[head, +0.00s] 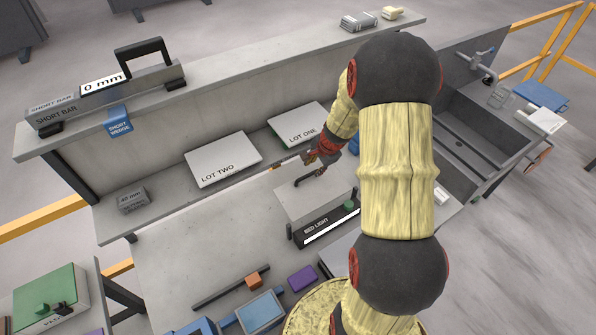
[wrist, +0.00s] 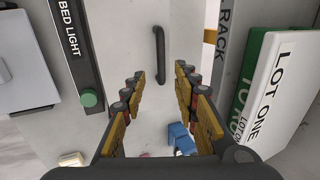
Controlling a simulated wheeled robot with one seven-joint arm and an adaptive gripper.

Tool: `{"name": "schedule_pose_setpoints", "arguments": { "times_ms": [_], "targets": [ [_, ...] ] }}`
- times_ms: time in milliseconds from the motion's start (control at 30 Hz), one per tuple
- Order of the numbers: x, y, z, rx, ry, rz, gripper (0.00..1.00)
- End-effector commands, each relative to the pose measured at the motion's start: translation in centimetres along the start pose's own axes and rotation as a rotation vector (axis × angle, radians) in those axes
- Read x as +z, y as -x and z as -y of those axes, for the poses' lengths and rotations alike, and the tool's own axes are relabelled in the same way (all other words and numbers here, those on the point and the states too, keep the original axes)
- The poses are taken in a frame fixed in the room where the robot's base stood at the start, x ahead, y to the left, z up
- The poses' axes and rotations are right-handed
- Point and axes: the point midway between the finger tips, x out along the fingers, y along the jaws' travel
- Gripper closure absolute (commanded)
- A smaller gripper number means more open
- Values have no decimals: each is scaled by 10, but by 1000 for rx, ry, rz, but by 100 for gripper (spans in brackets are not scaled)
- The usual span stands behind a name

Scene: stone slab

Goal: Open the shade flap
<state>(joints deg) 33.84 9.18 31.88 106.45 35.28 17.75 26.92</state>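A light grey panel (head: 312,199) with a dark bar handle (head: 311,176) sits on top of the box labelled BED LIGHT (head: 326,226); it looks like the shade flap and appears closed. The wrist view shows the same handle (wrist: 165,55) upright in the picture, on the grey panel (wrist: 133,40). My gripper (head: 318,158) is just beyond the handle in the head view, partly hidden by my arm. In the wrist view my gripper (wrist: 160,74) is open and empty, its fingers apart, with the handle ahead between their lines. I cannot tell any contact.
A green button (head: 348,205) is on the BED LIGHT front. A sink (head: 465,135) is at right. The slab (head: 190,250) is clear at left of the box.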

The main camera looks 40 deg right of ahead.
Motion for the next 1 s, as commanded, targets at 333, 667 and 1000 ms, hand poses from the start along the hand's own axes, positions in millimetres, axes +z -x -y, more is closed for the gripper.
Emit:
{"name": "schedule_pose_setpoints", "arguments": {
  "times_ms": [333,667,1000],
  "targets": [
    [0,-40,0,2,-8,1,70],
    [0,-75,0,1,-6,0,70],
    [0,-77,0,1,-6,0,72]
  ]
}}
